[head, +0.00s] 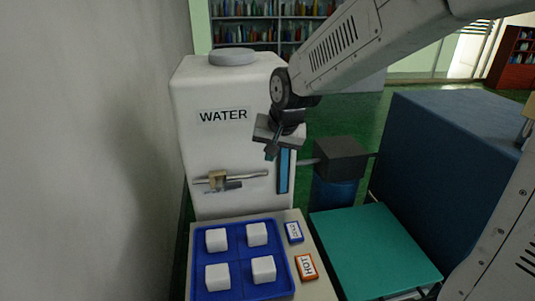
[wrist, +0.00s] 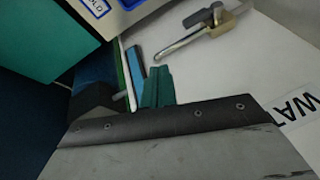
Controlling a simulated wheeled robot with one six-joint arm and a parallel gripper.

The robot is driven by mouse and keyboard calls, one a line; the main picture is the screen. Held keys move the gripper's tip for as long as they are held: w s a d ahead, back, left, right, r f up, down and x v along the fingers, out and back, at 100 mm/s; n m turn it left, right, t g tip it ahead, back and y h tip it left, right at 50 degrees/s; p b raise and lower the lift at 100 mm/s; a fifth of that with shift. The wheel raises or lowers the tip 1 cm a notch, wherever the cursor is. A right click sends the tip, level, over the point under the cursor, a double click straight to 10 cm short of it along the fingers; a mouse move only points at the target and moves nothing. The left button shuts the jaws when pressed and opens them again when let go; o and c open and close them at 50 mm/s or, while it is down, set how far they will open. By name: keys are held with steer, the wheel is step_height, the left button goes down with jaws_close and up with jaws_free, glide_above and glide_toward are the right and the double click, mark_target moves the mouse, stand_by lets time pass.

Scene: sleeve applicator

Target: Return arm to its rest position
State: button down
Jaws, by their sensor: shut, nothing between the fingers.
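My gripper (head: 271,153) is in front of the right side of the white water dispenser (head: 225,145) in the head view, above its tap and near the blue level strip. Its teal fingers are shut and empty; they also show in the wrist view (wrist: 158,87). My arm reaches in from the upper right. The tap (head: 225,180) with its brass body and pipe is on the dispenser's front, to the lower left of my gripper. It also shows in the wrist view (wrist: 205,25), clear of the fingers.
Below the dispenser, a blue tray (head: 242,234) holds several white cubes. A blue-edged card (head: 294,232) and an orange "HOT" card (head: 306,267) lie to its right. A teal surface (head: 375,250), a dark box (head: 341,158) and a large navy block (head: 440,150) stand further right. A wall is at left.

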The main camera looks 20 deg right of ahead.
steer(key=s+d+r+n+g, duration=0.1)
steer(key=s+d, duration=0.1)
steer(key=s, duration=0.7)
steer(key=s+d+r+n+g, duration=0.1)
steer(key=s+d+r, duration=0.1)
steer(key=s, duration=0.8)
steer(key=s+d+r+n+g+h, duration=0.1)
steer(key=s+d+r+n, duration=0.1)
steer(key=s, duration=0.7)
steer(key=shift+s+d, duration=0.25)
steer(key=shift+d, duration=0.35)
